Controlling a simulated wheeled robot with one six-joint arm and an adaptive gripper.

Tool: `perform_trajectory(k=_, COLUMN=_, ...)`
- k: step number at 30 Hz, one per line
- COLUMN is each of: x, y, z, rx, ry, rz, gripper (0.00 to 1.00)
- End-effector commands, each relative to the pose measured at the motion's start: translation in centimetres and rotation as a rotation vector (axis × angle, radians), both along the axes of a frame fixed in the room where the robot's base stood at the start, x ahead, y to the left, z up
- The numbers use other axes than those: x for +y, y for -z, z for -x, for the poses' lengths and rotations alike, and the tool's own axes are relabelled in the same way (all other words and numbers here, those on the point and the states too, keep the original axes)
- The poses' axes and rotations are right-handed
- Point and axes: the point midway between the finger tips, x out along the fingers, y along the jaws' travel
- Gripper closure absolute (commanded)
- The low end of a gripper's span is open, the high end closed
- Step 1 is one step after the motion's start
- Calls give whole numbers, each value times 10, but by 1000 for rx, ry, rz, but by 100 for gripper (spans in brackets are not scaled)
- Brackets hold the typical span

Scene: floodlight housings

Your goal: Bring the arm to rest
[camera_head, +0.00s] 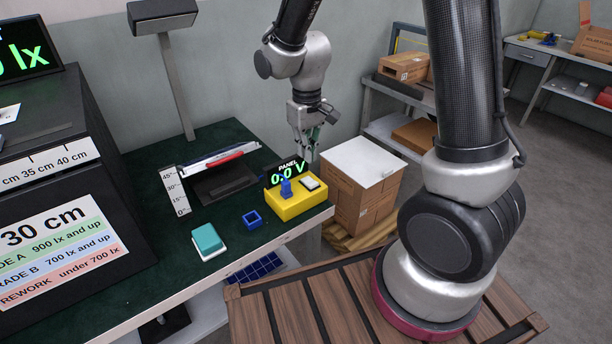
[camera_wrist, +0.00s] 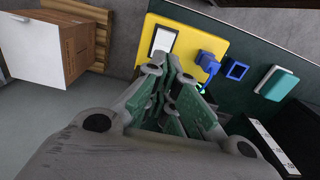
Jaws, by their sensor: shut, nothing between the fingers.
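My gripper (camera_head: 309,148) hangs from my bent arm, fingers pointing down, above the back right corner of the green-topped bench (camera_head: 150,237). It is shut and empty. In the wrist view my gripper (camera_wrist: 180,105) shows its green finger pads close together, with the yellow box beyond them. The yellow box (camera_head: 297,204) stands on the bench below and a little in front of the gripper. It carries a blue part (camera_head: 286,187), a white-faced switch and a "PANEL 0.0 V" display (camera_head: 287,173). The gripper appears apart from the box.
A blue square ring (camera_head: 252,219) and a teal block on a white base (camera_head: 208,241) lie on the bench. A lamp post (camera_head: 175,80) and tilt scale (camera_head: 177,190) stand behind. A white-topped carton (camera_head: 361,165) stands right of the bench. Open floor lies further right.

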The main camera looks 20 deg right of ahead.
Motion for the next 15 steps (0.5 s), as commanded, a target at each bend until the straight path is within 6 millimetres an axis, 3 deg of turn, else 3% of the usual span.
perform_trajectory(k=5, x=-1, y=0, z=2, rx=7, ry=-4, rz=3, gripper=100)
perform_trajectory(k=9, x=-11, y=3, z=29, rx=98, ry=-18, rz=37, gripper=100)
perform_trajectory(k=15, x=-45, y=-52, z=75, rx=112, ry=6, rz=38, gripper=100)
